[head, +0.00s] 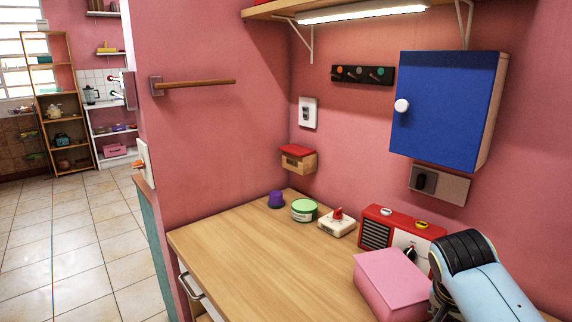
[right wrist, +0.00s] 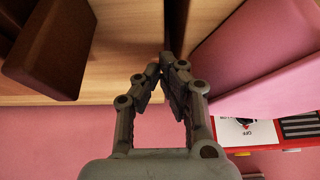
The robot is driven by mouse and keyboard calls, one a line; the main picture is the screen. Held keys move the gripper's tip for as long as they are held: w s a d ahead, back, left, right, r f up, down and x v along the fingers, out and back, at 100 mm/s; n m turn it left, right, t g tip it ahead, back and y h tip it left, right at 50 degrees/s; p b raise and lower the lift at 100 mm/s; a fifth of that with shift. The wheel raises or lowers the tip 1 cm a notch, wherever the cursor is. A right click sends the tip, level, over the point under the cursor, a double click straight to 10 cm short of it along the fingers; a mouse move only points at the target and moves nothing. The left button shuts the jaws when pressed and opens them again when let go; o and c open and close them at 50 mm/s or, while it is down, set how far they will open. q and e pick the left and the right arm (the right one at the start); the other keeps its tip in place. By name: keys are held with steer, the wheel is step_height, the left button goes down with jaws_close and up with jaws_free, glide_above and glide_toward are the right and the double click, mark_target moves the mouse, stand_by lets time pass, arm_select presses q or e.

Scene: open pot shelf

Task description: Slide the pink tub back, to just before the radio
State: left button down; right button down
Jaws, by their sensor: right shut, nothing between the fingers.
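The pink tub (head: 392,283) stands on the wooden counter in the head view, in front of the red radio (head: 376,235). It also fills the upper right of the right wrist view (right wrist: 262,50), with the radio (right wrist: 300,128) below it there. My right gripper (right wrist: 163,72) is shut and empty beside the tub's side, its fingertips close to it; I cannot tell whether they touch. In the head view my right arm hides that gripper's fingers and the tub's right side. My left gripper is not in view.
A dark brown block (right wrist: 45,45) lies across from the tub in the wrist view. The counter's left part (head: 245,255) is clear.

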steer(key=shift+w+a, duration=0.1)
steer(key=shift+w+a, duration=0.95)
steer(key=shift+w, duration=0.1)
steer(key=shift+w+a, duration=0.1)
steer(key=shift+w+a, duration=0.2)
steer(key=shift+w, duration=0.05)
stand_by(0.4)
steer(key=shift+s+d+p, duration=0.25)
steer(key=shift+p, duration=0.35)
steer(key=shift+r, duration=0.1)
